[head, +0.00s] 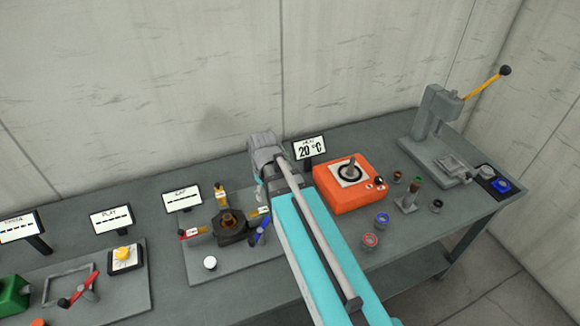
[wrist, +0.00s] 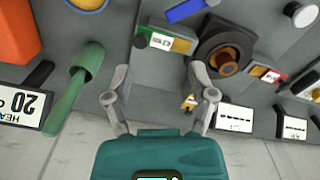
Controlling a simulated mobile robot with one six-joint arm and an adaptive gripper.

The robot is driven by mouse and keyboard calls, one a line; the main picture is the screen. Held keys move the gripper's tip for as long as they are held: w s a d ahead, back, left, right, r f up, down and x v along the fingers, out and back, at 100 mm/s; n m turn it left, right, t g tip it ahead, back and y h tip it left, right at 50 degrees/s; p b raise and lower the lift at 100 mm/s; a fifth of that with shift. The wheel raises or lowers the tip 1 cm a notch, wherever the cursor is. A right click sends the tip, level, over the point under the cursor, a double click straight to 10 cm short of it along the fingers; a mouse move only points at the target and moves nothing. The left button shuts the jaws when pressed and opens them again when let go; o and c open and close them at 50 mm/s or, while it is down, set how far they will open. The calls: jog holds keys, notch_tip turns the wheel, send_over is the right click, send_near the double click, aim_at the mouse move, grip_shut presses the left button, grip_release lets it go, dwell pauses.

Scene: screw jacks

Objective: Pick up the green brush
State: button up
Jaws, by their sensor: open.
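The green brush (wrist: 75,88) shows in the wrist view, left of my gripper, with a wide round end at the top and a tapering handle toward the lower left. It lies between the orange unit and the gauge fixture. In the head view my arm hides it. My gripper (wrist: 158,70) is open and empty, its two fingers spread. The brush is outside the fingers, beside the left one.
The orange heater box (head: 350,183) and its 20 °C display (head: 310,149) stand right of my arm. The fixture with a dark round hub (head: 236,226) and coloured blocks is left. A press (head: 437,125) stands at the far right. A wall runs behind the bench.

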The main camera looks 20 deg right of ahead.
aim_at(286, 153)
jog(key=w+d+r+n+p, duration=0.3)
jog(key=w+n, duration=0.1)
jog(key=w+d+r+n+p, duration=0.3)
jog(key=w+d+r+n, duration=0.1)
jog(key=w+d+r+n+p, duration=0.4)
jog(key=w, duration=0.1)
jog(key=shift+d, duration=0.2)
notch_tip(286, 153, down, 9)
jog(key=b, duration=0.8)
jog(key=shift+r+b, duration=0.2)
jog(key=shift+b, duration=0.15)
jog(key=shift+f, duration=0.1)
jog(key=shift+f+b, duration=2.5)
jog(key=shift+b, duration=0.1)
jog(key=shift+s, duration=0.1)
grip_shut()
